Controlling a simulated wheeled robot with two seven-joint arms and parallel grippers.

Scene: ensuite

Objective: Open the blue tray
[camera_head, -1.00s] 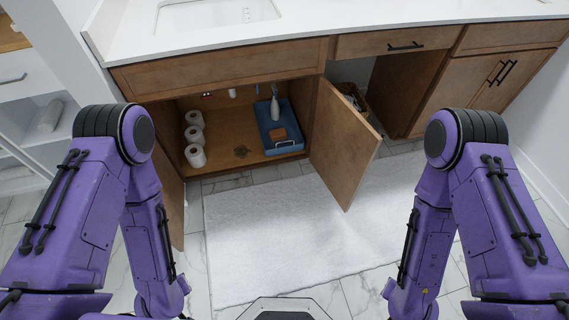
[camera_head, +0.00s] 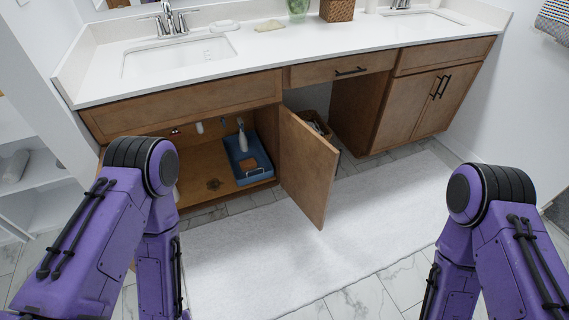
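The blue tray (camera_head: 262,175) sits on the floor of the open under-sink cabinet, toward its right side. A white bottle (camera_head: 242,140) stands in it, and a small brown item (camera_head: 249,165) lies near its front. The tray's front wall faces me and shows a handle-like slot. My two purple arms come up from the lower left and lower right, well short of the tray. Both grippers are out of the picture.
The right cabinet door (camera_head: 308,168) stands open beside the tray. A white rug (camera_head: 350,220) covers the floor in front. A basket (camera_head: 315,122) stands in the gap behind the door. The countertop (camera_head: 280,60) with two sinks is above.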

